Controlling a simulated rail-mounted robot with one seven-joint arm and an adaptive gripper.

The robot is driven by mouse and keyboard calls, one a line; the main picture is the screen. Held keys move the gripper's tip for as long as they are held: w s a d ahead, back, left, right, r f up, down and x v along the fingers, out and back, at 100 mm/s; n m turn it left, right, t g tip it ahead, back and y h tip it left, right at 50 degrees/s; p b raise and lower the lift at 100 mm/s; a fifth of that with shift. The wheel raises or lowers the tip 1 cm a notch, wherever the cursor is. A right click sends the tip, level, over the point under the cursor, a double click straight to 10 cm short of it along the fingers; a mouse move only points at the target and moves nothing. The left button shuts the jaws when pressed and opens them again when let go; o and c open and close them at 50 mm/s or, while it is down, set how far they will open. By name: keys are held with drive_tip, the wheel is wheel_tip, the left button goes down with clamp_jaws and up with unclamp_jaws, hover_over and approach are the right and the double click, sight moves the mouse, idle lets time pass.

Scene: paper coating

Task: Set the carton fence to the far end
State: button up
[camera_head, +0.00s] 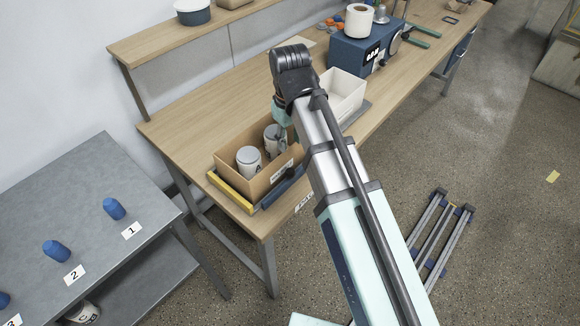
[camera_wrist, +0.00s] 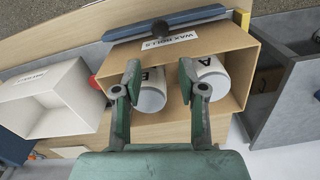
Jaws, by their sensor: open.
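The carton (camera_head: 225,150) is an open brown box on the wooden bench, labelled "WAX ROLLS" in the wrist view (camera_wrist: 225,38). Two white rolls stand in it: roll A (camera_wrist: 212,75) and roll B (camera_wrist: 151,96). A blue bar (camera_head: 283,188) runs along its front; in the wrist view the bar (camera_wrist: 200,15) has a dark knob (camera_wrist: 160,31) by it. A yellow bar (camera_head: 231,190) lies along its left side. I cannot tell which bar is the fence. My gripper (camera_wrist: 160,75) is open and empty above the carton, its fingers on either side of roll B in view; contact cannot be told.
A white open bin (camera_head: 347,92) stands on the bench to the right of the carton. Beyond it are a blue machine (camera_head: 356,52) and a white roll (camera_head: 359,20). A grey table (camera_head: 85,190) with blue pieces at numbered labels is at the left.

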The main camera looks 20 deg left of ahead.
sight(290, 170)
wheel_tip(290, 170, down, 12)
drive_tip(key=shift+f+p, duration=0.2)
drive_tip(key=shift+p, duration=0.9)
clamp_jaws()
